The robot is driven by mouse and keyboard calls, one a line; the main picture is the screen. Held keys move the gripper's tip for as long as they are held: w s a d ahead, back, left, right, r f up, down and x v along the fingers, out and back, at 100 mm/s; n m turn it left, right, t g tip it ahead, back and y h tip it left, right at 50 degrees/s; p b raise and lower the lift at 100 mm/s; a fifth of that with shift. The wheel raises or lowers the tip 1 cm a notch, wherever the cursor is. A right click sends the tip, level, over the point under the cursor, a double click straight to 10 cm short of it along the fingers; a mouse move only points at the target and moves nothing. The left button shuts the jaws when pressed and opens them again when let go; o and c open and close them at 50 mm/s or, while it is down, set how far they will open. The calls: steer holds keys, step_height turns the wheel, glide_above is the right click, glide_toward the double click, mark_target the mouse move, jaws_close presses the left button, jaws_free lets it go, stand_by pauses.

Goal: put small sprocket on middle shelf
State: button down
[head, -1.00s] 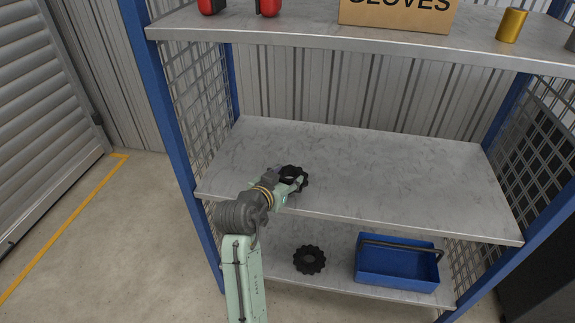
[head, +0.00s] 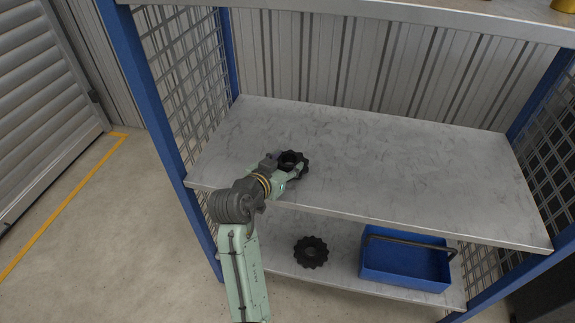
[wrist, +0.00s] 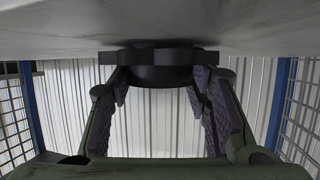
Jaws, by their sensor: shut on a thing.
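The small sprocket, a dark toothed ring (head: 292,160), is held at the left part of the middle shelf (head: 380,175). My gripper (head: 284,170) is shut on it, coming in from the front left. In the wrist view, the sprocket (wrist: 160,56) lies flat between the two fingers of my gripper (wrist: 160,85). The shelf surface (wrist: 250,25) fills the top of that view, right beside the sprocket. I cannot tell whether the sprocket touches the shelf or is just above it.
Another dark sprocket (head: 311,252) lies on the lower shelf (head: 345,278), left of a blue tote (head: 405,265) with a handle. Blue posts and mesh sides (head: 187,75) bound the rack. The middle shelf is otherwise bare, with free room to the right and back.

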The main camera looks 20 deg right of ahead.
steer(key=shift+s+r, duration=0.1)
steer(key=shift+r, duration=0.1)
steer(key=shift+f, duration=0.2)
steer(key=c, duration=0.8)
jaws_free()
steer(key=shift+c, duration=0.2)
steer(key=shift+a+r, duration=0.15)
steer(key=v, duration=1.2)
